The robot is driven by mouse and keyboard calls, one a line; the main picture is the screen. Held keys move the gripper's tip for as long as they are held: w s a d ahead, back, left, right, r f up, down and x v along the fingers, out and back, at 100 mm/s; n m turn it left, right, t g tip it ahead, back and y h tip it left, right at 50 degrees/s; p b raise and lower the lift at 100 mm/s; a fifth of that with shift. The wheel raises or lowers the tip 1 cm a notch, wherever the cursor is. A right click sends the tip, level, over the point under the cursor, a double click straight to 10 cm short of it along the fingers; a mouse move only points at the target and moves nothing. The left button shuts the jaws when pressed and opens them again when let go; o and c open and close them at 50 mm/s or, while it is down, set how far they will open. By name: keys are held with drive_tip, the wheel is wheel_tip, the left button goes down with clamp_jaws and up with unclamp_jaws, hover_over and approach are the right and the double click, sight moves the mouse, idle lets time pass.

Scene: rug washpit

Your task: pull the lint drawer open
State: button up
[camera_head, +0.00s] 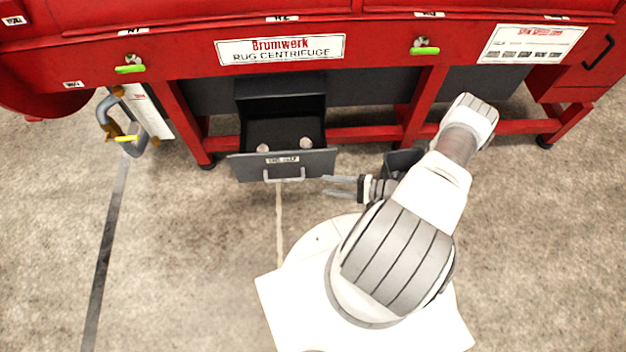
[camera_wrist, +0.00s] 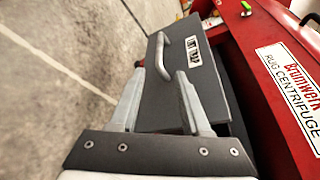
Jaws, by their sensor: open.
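The lint drawer (camera_head: 283,166) is a dark grey drawer under the red rug centrifuge. It stands pulled out, with its open inside showing and two pale round things in it. Its front has a bar handle (camera_head: 284,176) and a small label. In the wrist view the drawer front (camera_wrist: 185,75) and the handle (camera_wrist: 164,57) show beyond my fingers. My gripper (camera_head: 325,186) is open and empty at the right end of the drawer front, apart from the handle. In the wrist view my gripper (camera_wrist: 157,80) has its fingers spread, with the drawer's side edge between or just beyond them.
The red centrifuge (camera_head: 190,55) spans the back, with legs and a low crossbar beside the drawer. A grey-blue hose or handle (camera_head: 122,130) hangs at the left. A red box with a black handle (camera_head: 598,52) is at the right. The floor in front is clear.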

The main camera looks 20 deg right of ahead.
drive_tip(key=shift+v, duration=1.25)
drive_tip(key=w+a+r+n+g+h, duration=0.1)
drive_tip(key=w+r+n+g, duration=0.15)
drive_tip(key=r, duration=0.85)
drive_tip(key=w+r+n+g+h, duration=0.2)
drive_tip(key=r+n+g, duration=0.2)
drive_tip(key=r, duration=0.7)
drive_tip(key=w+a+r+n+g+h, duration=0.1)
drive_tip(key=w+r+n+g, duration=0.2)
drive_tip(key=r, duration=0.7)
drive_tip(key=s+a+r+n+t+h, duration=0.25)
drive_tip(key=s+a+r+h, duration=0.2)
drive_tip(key=s+r, duration=0.55)
drive_tip(key=s+a+r+n+t+h, duration=0.2)
drive_tip(key=s+a+r+t+h, duration=0.3)
drive_tip(key=r, duration=0.9)
wheel_tip(320, 180, up, 21)
drive_tip(key=g+p, duration=0.1)
drive_tip(key=p, duration=2)
drive_tip(key=shift+s+r+g+y+p, duration=0.2)
drive_tip(key=shift+s+g+y+p, duration=0.1)
drive_tip(key=shift+s+y, duration=0.15)
